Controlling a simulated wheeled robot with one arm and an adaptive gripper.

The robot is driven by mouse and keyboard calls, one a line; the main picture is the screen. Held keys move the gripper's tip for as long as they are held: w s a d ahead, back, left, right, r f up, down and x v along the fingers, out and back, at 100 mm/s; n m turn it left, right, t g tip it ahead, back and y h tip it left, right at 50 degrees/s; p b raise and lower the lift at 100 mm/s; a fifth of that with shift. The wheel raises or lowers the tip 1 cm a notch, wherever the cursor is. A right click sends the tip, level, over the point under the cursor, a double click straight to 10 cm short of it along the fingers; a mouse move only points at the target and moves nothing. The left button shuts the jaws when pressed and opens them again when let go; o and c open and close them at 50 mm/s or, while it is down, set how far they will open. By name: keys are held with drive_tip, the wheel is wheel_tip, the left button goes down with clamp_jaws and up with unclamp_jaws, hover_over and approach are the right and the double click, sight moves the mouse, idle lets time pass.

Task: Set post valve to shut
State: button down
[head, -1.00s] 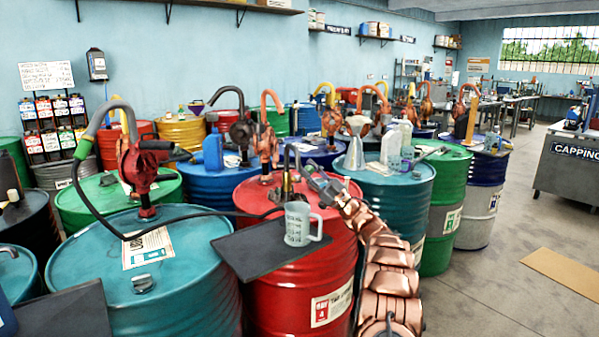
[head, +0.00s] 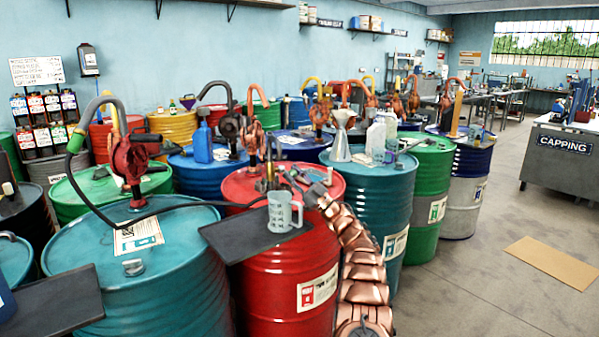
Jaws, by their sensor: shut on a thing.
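The post valve (head: 268,183) is a small brass-coloured fitting under a thin dark hooked spout. It stands on the red drum (head: 285,262), just behind a clear grey mug (head: 280,217). My gripper (head: 285,175), at the end of the copper arm, reaches in from the right and is shut on the post valve at its upper right side. The jaws and the valve's handle overlap and are small, so the handle's exact angle cannot be told. The mug stands upright on a black tray (head: 232,240) at the drum's front edge, below the spout.
A black hose (head: 190,200) runs from the dark red pump (head: 130,158) on the teal drum (head: 130,285) to the post. Several drums with pumps, a blue bottle (head: 203,142) and a metal funnel (head: 341,135) crowd behind. Open floor lies right.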

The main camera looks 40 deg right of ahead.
drive_tip(key=shift+w+a+f, duration=0.1)
drive_tip(key=shift+f, duration=0.8)
drive_tip(key=c, duration=1.1)
unclamp_jaws()
drive_tip(key=shift+w+a, duration=0.1)
drive_tip(key=shift+o, duration=0.2)
drive_tip(key=shift+d, duration=0.2)
drive_tip(key=shift+s+d+f, duration=0.1)
drive_tip(key=shift+s, duration=0.25)
drive_tip(key=v, duration=1.1)
drive_tip(key=shift+f, duration=0.1)
